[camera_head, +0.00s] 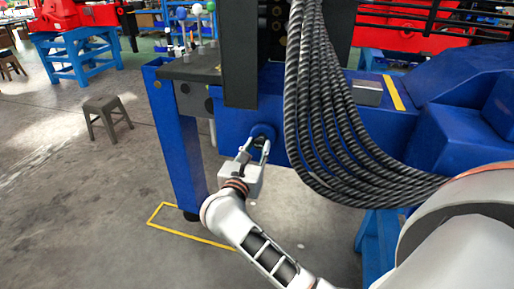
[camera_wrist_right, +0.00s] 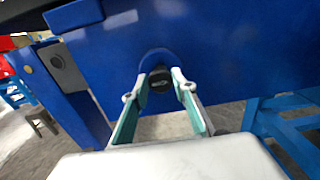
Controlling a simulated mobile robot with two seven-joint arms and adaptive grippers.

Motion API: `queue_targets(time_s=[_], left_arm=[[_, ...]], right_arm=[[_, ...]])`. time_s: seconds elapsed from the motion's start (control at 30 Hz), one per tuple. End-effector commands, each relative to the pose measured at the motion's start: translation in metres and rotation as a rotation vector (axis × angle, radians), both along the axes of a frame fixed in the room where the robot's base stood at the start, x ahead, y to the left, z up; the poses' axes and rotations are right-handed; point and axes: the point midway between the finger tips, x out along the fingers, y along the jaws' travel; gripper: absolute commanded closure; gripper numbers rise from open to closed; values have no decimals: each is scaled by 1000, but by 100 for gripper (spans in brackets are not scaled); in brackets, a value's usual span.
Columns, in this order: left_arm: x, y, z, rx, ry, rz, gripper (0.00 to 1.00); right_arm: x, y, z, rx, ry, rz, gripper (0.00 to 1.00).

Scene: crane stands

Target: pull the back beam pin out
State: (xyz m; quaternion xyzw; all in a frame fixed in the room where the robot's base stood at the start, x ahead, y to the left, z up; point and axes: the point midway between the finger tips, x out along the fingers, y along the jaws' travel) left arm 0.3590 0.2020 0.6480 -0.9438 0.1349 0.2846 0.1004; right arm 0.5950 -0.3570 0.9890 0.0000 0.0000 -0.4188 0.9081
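The back beam pin (camera_wrist_right: 160,80) has a dark round head and sits in a blue round boss on the side of the blue beam (camera_head: 235,117). In the head view the boss (camera_head: 263,132) shows just beyond my right gripper (camera_head: 255,152). In the wrist view my right gripper (camera_wrist_right: 161,88) is open, with one fingertip on each side of the pin head. Small gaps seem to show beside the head; I cannot tell whether either finger touches it. My left gripper is not in view.
A thick bundle of black ribbed hoses (camera_head: 335,120) hangs right of my right gripper. A blue leg (camera_head: 180,150) stands to the left. A grey stool (camera_head: 107,115) is farther left on open floor. A yellow line (camera_head: 190,232) marks the floor.

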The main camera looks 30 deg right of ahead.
Motion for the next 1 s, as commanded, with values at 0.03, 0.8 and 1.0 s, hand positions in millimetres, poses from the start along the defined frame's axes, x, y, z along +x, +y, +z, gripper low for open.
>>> queue_targets(time_s=[0.03, 0.8, 1.0], left_arm=[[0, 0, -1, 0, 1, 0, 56], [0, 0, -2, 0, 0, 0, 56], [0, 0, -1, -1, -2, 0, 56]], right_arm=[[0, 0, 0, 0, 0, 0, 90], [-33, 39, -2, 2, 2, 2, 100], [-32, 39, -1, 2, 2, 2, 57]])
